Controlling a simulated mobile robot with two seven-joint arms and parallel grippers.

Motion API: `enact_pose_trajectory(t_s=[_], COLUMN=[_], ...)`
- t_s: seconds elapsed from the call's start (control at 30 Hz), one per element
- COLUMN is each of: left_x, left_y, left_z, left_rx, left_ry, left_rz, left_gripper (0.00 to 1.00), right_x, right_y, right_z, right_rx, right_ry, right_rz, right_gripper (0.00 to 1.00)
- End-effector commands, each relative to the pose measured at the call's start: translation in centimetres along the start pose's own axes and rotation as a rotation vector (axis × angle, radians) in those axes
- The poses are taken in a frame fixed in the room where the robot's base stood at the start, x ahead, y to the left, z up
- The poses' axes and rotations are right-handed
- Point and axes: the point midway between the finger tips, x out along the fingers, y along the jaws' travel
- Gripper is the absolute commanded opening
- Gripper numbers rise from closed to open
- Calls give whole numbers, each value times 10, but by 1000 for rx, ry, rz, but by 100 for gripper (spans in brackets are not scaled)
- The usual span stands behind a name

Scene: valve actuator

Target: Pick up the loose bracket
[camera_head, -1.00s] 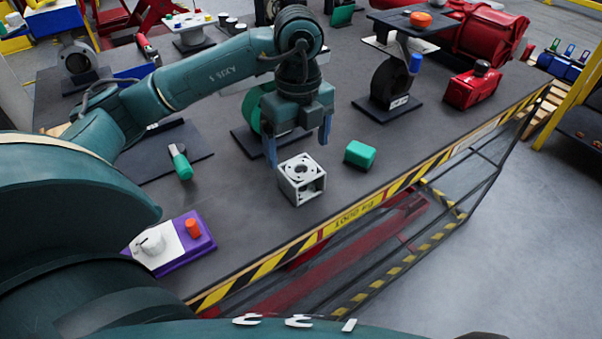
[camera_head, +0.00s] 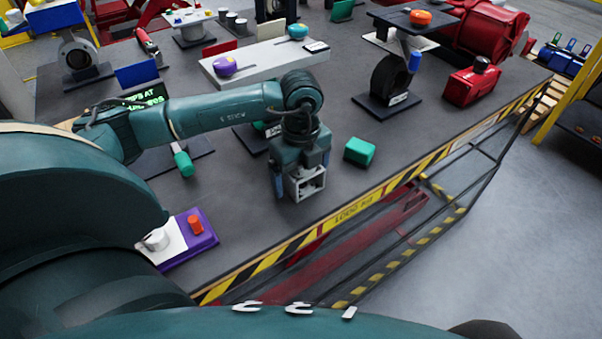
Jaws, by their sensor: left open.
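The loose bracket (camera_head: 310,185), a light grey box-shaped part with openings in its faces, sits on the dark table top near the striped front edge. My left gripper (camera_head: 301,183) points down over it. One blue-grey finger shows at the bracket's left side and the other at its upper right. The gripper is open, and its body hides the bracket's top. Whether the fingers touch the bracket cannot be told. My right gripper is not in view.
A green block (camera_head: 359,152) lies close to the right of the bracket. A purple and white panel (camera_head: 201,238) with an orange knob is at the lower left. A black valve stand (camera_head: 387,102) and a red unit (camera_head: 472,84) stand farther right. Bare table lies between the panel and the bracket.

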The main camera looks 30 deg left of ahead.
Motion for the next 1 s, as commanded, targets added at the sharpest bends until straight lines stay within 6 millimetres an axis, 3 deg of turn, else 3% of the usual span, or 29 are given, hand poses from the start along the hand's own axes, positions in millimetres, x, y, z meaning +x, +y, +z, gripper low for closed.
enact_pose_trajectory(t_s=[0.8, 1.0], left_x=[-2, -2], left_y=[-1, -1], left_z=[0, 0], left_rx=[0, 0], left_ry=[0, 0], left_rz=[-2, -3], left_gripper=[26, 26], right_x=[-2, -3], right_y=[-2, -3], right_z=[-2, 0], right_rx=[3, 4], right_ry=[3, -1], right_rz=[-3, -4], right_gripper=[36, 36])
